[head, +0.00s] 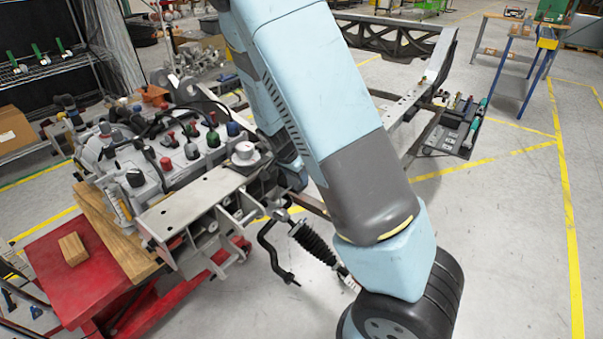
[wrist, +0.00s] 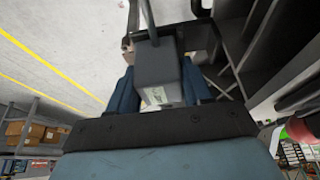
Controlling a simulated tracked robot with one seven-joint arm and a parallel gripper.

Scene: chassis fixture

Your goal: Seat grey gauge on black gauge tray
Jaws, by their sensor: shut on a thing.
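In the wrist view, my gripper (wrist: 158,84) is shut on a grey box-shaped thing (wrist: 156,72) with a pale label and a rod rising from it. It looks like the grey gauge, held between the blue fingers. In the head view, my gripper is mostly hidden behind my arm and among the parts near the chassis end. A pale round piece with a red spot (head: 243,152) sits on a dark flat plate (head: 254,166) there. I cannot tell whether that plate is the black gauge tray. Contact between the held thing and any tray cannot be seen.
A grey engine assembly (head: 150,165) with coloured caps stands on a red lift table (head: 60,262). A flat metal bracket (head: 190,200) juts from it. A black tool-laden shelf (head: 452,138) is fixed to the chassis at the right. A tyre (head: 435,290) stands in front. Open floor lies right.

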